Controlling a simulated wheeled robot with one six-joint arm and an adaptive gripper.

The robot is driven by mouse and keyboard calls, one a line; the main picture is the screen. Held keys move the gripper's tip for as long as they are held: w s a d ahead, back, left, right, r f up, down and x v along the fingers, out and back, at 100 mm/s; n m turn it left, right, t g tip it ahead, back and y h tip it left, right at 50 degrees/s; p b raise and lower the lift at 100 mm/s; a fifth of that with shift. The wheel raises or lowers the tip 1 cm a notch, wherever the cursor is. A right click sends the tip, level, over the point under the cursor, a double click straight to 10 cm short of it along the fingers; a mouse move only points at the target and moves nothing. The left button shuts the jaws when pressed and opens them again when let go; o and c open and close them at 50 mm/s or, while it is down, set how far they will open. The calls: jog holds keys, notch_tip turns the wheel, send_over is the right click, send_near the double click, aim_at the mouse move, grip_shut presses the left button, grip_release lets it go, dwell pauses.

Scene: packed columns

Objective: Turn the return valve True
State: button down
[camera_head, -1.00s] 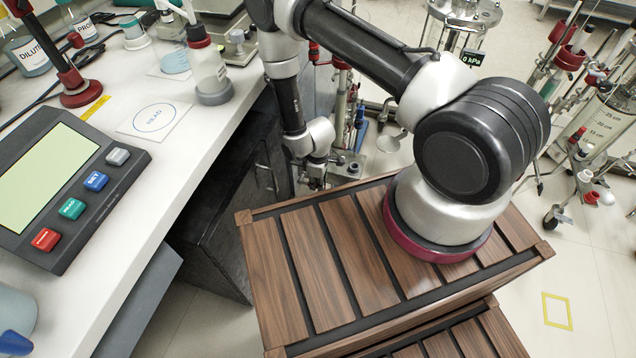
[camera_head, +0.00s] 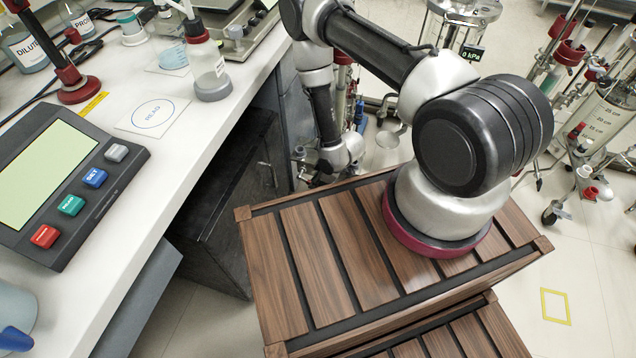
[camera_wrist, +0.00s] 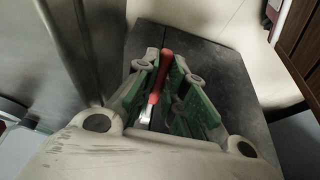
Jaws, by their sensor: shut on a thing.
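A red lever handle (camera_wrist: 155,88) with a short silver metal part (camera_wrist: 146,116) at its near end shows in the middle of the wrist view. I take it for the return valve's handle, though no label is legible. My gripper (camera_wrist: 162,80) has green-padded fingers on both sides of the red handle and is shut on it. In the head view my gripper (camera_head: 316,180) is low behind the wooden slatted top, and the handle cannot be made out there. The valve body is hidden.
The wooden slatted top (camera_head: 300,270) lies in front. A white bench (camera_head: 215,120) with a keypad device (camera_head: 60,180) and bottles stands at the left. Glass columns on stands (camera_head: 590,130) are at the right. In the wrist view a dark flat surface (camera_wrist: 225,95) lies beneath the fingers.

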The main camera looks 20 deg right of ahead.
jog(key=c, duration=1.5)
grip_release()
jog(key=v, duration=1.2)
